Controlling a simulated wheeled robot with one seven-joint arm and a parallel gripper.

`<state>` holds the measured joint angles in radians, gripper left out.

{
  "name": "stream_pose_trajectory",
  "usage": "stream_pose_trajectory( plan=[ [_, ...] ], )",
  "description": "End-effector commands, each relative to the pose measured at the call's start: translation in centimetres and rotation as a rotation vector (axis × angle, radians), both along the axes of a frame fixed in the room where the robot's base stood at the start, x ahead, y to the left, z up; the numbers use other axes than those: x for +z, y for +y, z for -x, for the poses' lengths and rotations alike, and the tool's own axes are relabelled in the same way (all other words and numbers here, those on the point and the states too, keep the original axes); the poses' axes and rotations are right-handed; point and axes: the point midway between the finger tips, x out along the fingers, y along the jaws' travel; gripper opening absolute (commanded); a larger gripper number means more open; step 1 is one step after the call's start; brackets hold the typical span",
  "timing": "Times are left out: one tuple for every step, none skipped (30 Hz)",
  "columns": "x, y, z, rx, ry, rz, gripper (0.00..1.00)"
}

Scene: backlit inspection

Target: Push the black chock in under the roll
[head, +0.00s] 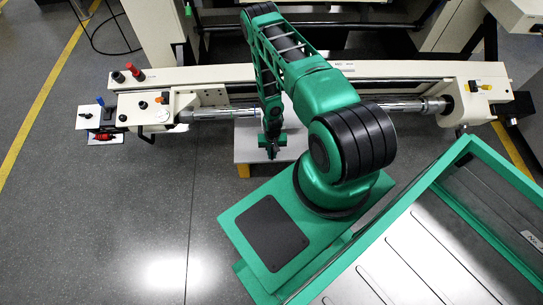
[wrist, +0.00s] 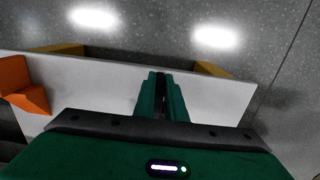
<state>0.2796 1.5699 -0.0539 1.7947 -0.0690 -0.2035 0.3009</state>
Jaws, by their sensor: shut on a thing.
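My gripper (head: 271,150) points down over a small pale table (head: 244,152) in the head view. In the wrist view its green fingers (wrist: 161,82) are close together over the white tabletop (wrist: 95,92). A narrow dark piece (wrist: 160,82) shows between them; it fits the black chock, mostly hidden by the fingers. I cannot tell whether it touches the table. An orange wedge-shaped block (wrist: 27,88) stands at the left of the tabletop in the wrist view. No roll is clearly seen on the table; my arm covers part of it in the head view.
A shiny metal shaft (head: 400,106) runs between cream machine heads (head: 146,112) just behind the table. A green-framed bench (head: 462,150) stands at the right. Grey floor (head: 90,215) at the front left is clear.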

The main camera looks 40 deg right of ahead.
Motion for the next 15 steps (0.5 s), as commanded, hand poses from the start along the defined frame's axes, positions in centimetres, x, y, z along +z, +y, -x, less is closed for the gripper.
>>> stream_pose_trajectory(
  plan=[
    [0.01,-0.08,-0.12,0.000,-0.001,0.001,0.00],
    [0.01,-0.11,-0.18,0.000,-0.001,0.001,0.00],
    [0.01,-0.15,-0.25,0.000,-0.001,0.001,0.00],
    [0.01,-0.19,-0.30,0.000,-0.001,0.001,0.00],
    [0.02,-0.22,-0.35,0.000,-0.001,0.001,0.00],
    [0.01,-0.26,-0.42,0.000,-0.001,0.001,0.00],
    [0.01,-0.29,-0.47,0.000,-0.001,0.001,0.00],
    [0.02,-0.33,-0.52,0.000,-0.001,0.001,0.00],
    [0.02,-0.37,-0.58,0.000,0.000,0.000,0.00],
    [0.01,-0.40,-0.63,0.000,0.000,0.000,0.00],
    [0.02,-0.44,-0.68,0.000,0.000,0.000,0.00],
    [0.02,-0.48,-0.75,0.000,0.000,0.000,0.00],
    [0.02,-0.51,-0.81,0.000,0.000,0.000,0.00],
    [0.03,-0.55,-0.87,0.000,0.000,0.000,0.00],
    [0.02,-0.60,-0.95,0.000,0.000,0.000,0.00]
  ],
)
